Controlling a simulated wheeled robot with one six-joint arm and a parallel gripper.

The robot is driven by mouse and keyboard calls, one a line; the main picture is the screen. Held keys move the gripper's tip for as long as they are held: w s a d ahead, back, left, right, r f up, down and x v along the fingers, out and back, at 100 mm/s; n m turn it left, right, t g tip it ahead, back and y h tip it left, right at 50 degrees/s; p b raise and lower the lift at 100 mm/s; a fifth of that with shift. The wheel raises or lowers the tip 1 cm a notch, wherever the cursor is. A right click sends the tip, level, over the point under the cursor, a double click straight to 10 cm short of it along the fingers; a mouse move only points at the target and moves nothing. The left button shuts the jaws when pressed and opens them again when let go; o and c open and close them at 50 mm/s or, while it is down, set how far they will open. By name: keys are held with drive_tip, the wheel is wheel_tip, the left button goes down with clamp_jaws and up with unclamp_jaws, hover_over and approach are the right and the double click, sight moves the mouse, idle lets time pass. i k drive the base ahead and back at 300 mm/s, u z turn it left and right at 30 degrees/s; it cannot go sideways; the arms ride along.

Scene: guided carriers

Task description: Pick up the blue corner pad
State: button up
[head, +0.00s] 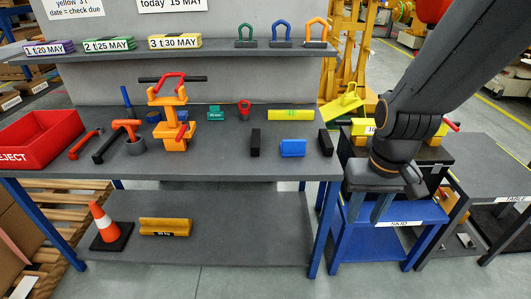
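The blue corner pad (292,148) is a small blue block on the grey bench top, near its front right part. It stands between two black blocks, a left one (255,142) and a right one (326,143), with gaps on both sides. My gripper (397,204) is to the right of the bench, in front of the blue skid, pointing down and well apart from the pad.
A yellow level (291,115), a red eyebolt (244,109) and a green block (215,113) lie behind the pad. A yellow-orange clamp (171,120) and a red reject bin (38,138) stand further left. The blue skid (385,240) adjoins the bench's right end.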

sight(289, 147)
drive_tip(key=u, duration=0.1)
drive_tip(key=i, duration=1)
